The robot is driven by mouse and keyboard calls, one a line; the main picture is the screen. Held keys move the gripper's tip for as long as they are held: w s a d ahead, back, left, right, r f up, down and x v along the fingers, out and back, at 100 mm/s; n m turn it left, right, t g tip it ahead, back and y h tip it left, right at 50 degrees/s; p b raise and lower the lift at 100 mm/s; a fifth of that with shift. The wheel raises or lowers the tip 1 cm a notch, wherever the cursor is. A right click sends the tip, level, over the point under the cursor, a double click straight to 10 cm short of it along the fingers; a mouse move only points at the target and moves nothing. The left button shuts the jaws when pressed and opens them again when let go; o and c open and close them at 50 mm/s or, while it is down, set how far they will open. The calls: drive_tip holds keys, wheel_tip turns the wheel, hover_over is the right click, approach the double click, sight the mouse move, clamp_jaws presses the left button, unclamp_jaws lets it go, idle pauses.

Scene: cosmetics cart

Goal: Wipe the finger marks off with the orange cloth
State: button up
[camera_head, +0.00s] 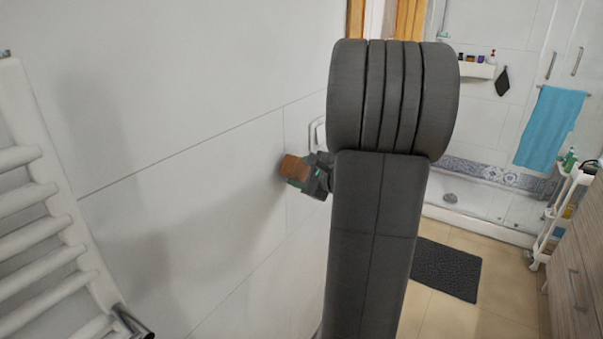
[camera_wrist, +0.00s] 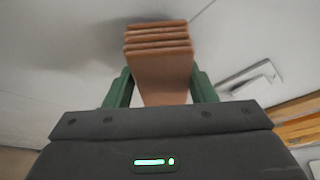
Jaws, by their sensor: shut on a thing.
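The orange cloth (camera_head: 295,168) is a folded, brownish-orange pad at the white tiled wall (camera_head: 215,170) in the head view. In the wrist view the cloth (camera_wrist: 158,70) stands between the two green fingers, its layered folds at the far end. My gripper (camera_head: 308,178) is shut on the cloth; it also shows in the wrist view (camera_wrist: 161,90). The cloth's far end is close to the wall, with a shadow beside it; I cannot tell whether it touches. I cannot make out any finger marks on the wall.
A white wall fitting (camera_head: 316,132) is just right of the cloth, partly hidden by my arm. A white towel radiator (camera_head: 45,215) is at left. At right are a blue towel (camera_head: 550,127), a white cart (camera_head: 557,215), a wooden cabinet (camera_head: 580,260) and a dark mat (camera_head: 447,268).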

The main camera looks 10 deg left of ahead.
drive_tip(key=shift+w+a, duration=0.3)
drive_tip(key=shift+a, duration=0.5)
drive_tip(key=shift+w, duration=0.15)
drive_tip(key=shift+w+d, duration=0.35)
drive_tip(key=shift+w, duration=0.55)
drive_tip(key=shift+w+d, duration=0.3)
drive_tip(key=shift+w, duration=0.55)
drive_tip(key=shift+s, duration=0.1)
drive_tip(key=shift+s+a+b, duration=0.35)
drive_tip(key=shift+s+b, duration=0.1)
drive_tip(key=shift+s, duration=0.45)
drive_tip(key=shift+s+a+b, duration=0.35)
drive_tip(key=shift+s+b, duration=0.1)
drive_tip(key=shift+s, duration=0.4)
drive_tip(key=shift+s+d+b, duration=0.2)
drive_tip(key=shift+s+d, duration=0.25)
drive_tip(key=shift+d, duration=0.75)
drive_tip(key=shift+s+d+b, duration=0.25)
drive_tip(key=shift+s+d, duration=0.2)
drive_tip(key=shift+d, duration=0.8)
drive_tip(key=shift+s+d+b, duration=0.2)
drive_tip(key=shift+s+d, duration=0.25)
drive_tip(key=shift+d, duration=0.75)
